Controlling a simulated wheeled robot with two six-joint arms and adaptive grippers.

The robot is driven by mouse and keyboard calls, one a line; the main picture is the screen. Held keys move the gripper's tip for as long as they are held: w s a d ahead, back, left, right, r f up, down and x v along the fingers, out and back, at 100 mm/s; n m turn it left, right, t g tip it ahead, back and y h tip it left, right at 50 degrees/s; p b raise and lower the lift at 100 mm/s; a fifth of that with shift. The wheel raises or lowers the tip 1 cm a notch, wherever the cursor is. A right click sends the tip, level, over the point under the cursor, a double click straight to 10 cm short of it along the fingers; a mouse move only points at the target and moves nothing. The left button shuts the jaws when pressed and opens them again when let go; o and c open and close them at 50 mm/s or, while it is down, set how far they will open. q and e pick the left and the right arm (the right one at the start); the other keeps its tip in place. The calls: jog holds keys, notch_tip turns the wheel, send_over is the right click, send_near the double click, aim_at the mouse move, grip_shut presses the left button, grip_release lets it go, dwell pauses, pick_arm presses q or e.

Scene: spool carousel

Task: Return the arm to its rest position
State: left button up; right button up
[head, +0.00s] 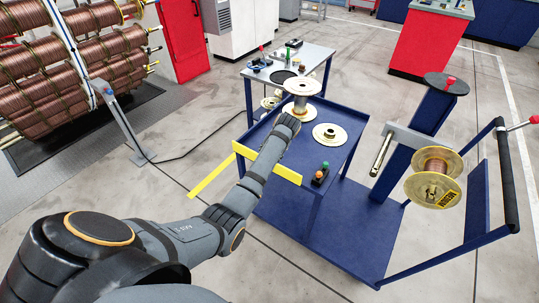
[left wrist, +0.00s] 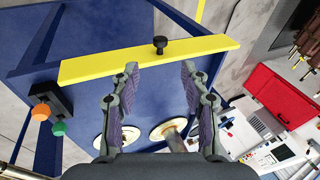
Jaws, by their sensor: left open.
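My left arm reaches from the lower left over the blue cart (head: 342,215) in the head view. My left gripper (head: 289,122) is at its far end, by the cart's top, largely hidden by its wrist. In the left wrist view my left gripper (left wrist: 158,82) is open, with nothing between its fingers. A spool with pale flanges (head: 301,88) stands upright just beyond the gripper in the head view. A pale round flange (head: 329,136) lies on the cart top to its right. Two pale discs (left wrist: 113,136) show below the fingers in the left wrist view. My right gripper is not in view.
A yellow bar (left wrist: 120,62) runs along the cart's edge. An orange and green button box (head: 321,175) sits on the cart. A copper-wire spool (head: 436,172) hangs at right. A large spool rack (head: 50,65) stands at left. Open floor (head: 185,135) lies between.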

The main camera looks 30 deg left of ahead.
pick_arm(q)
jog(key=s+d+f+h, duration=0.1)
jog(key=s+f, duration=0.6)
jog(key=f, duration=0.4)
jog(key=s+d+f+m, duration=0.1)
jog(key=s+f, duration=0.5)
jog(key=f, duration=0.4)
jog(key=s+d+f+h, duration=0.1)
jog(key=s+f, duration=0.6)
jog(key=f, duration=0.4)
jog(key=s+f, duration=0.4)
jog(key=s, duration=0.6)
jog(key=s+d+f+h, duration=0.1)
jog(key=s+f, duration=0.2)
jog(key=s, duration=0.7)
jog(key=s+f+n+g, duration=0.1)
jog(key=s+f, duration=0.3)
jog(key=s, duration=0.6)
jog(key=shift+d+f, duration=0.15)
jog(key=shift+f, duration=0.2)
